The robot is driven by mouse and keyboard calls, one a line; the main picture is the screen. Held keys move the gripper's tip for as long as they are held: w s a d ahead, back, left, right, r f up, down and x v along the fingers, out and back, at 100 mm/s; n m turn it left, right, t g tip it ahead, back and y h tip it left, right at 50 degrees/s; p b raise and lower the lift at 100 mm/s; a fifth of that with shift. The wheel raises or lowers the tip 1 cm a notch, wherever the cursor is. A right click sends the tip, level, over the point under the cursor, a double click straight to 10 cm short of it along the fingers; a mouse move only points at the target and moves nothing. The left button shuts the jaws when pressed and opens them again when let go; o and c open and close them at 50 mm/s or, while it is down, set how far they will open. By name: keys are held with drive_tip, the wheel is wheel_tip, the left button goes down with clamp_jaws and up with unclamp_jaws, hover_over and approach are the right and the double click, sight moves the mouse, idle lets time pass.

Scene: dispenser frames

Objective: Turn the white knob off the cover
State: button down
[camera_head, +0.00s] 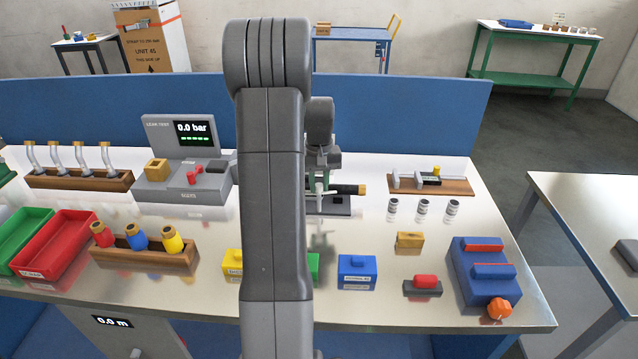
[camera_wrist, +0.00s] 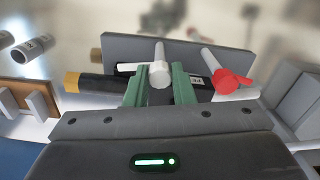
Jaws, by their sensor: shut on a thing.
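The white knob (camera_wrist: 160,75) sits between the two green fingers of my gripper (camera_wrist: 158,88) in the wrist view. It has a round end facing the camera and white arms reaching up and to the left. The fingers are shut on it. Behind it lies a dark cylinder (camera_wrist: 98,83) with a yellow end, in front of a grey plate (camera_wrist: 190,52). I cannot tell which part is the cover. In the head view my gripper (camera_head: 321,184) is at the fixture with the dark cylinder (camera_head: 348,190), and my arm hides part of this place.
A red handle (camera_wrist: 232,80) with a white stem stands close right of the fingers. Three small grey cylinders (camera_head: 423,207) stand right of the fixture. A leak tester (camera_head: 185,180) is at left. A blue box (camera_head: 357,268) and a blue block (camera_head: 482,270) stand in front.

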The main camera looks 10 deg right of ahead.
sight(319, 184)
drive_tip(key=shift+r, duration=0.1)
drive_tip(key=c, duration=1.2)
unclamp_jaws()
drive_tip(key=shift+c, duration=0.2)
wheel_tip(319, 184, up, 14)
drive_tip(key=b, duration=0.1)
drive_tip(key=shift+f, duration=0.3)
wheel_tip(319, 184, down, 14)
drive_tip(key=shift+r+p, duration=0.2)
drive_tip(key=shift+p, duration=0.35)
